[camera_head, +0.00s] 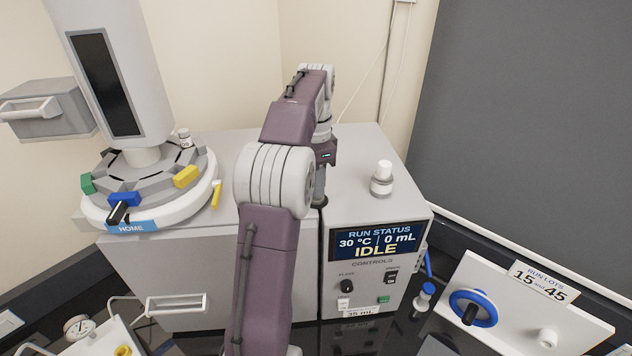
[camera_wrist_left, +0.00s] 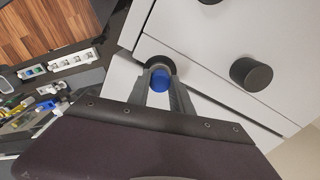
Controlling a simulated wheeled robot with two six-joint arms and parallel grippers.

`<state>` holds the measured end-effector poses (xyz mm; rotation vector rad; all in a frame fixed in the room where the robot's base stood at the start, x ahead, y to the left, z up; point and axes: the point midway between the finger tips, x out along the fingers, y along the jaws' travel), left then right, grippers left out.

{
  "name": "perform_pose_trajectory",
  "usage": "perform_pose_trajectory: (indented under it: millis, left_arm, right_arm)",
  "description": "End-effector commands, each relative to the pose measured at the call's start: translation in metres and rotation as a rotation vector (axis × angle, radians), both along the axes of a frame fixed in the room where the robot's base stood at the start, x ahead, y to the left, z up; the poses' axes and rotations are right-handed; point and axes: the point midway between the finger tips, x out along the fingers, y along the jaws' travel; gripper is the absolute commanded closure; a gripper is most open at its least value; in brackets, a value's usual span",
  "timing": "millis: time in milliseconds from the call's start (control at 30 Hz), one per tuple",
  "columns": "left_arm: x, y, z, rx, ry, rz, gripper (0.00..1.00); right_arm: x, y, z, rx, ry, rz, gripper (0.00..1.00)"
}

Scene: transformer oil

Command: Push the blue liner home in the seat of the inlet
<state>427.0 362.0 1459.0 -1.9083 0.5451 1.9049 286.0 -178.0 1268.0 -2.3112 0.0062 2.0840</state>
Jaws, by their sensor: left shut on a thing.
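My left gripper (camera_head: 319,188) reaches down over the top of the grey machine, partly hidden by my own arm. In the left wrist view my left gripper (camera_wrist_left: 162,85) is shut on the blue liner (camera_wrist_left: 161,79), whose round blue end shows between the fingers. A dark round fitting (camera_wrist_left: 158,64), seemingly the inlet, lies right behind the liner on the pale machine top. How deep the liner sits in it is hidden. My right gripper is not in view.
A carousel (camera_head: 150,190) with coloured tabs is at the left. The status screen (camera_head: 376,243) reads IDLE. A black knob (camera_wrist_left: 251,74) stands near the fitting.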

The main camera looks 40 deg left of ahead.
Motion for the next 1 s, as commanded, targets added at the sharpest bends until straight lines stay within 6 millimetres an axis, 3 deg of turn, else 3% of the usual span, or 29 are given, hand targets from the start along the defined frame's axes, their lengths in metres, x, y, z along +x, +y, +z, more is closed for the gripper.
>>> perform_pose_trajectory:
  millis: [367, 400, 467, 800, 1000]
  left_arm:
    - [0.000, 0.000, -0.011, -0.001, 0.001, 0.000, 1.00]
    - [0.000, 0.000, -0.009, 0.000, 0.000, 0.000, 0.66]
    - [0.000, 0.000, -0.009, 0.000, 0.000, 0.000, 0.49]
    - [0.000, 0.000, -0.007, 0.000, 0.000, 0.000, 0.49]
    - [0.001, 0.001, 0.022, 0.001, -0.003, 0.000, 0.49]
  right_arm:
    - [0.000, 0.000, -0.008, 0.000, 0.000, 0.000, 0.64]
    - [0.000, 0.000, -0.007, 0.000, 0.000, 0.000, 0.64]
    - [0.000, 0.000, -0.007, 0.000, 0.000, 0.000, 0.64]
    - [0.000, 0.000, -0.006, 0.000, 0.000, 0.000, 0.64]
    - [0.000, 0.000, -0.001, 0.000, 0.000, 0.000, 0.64]
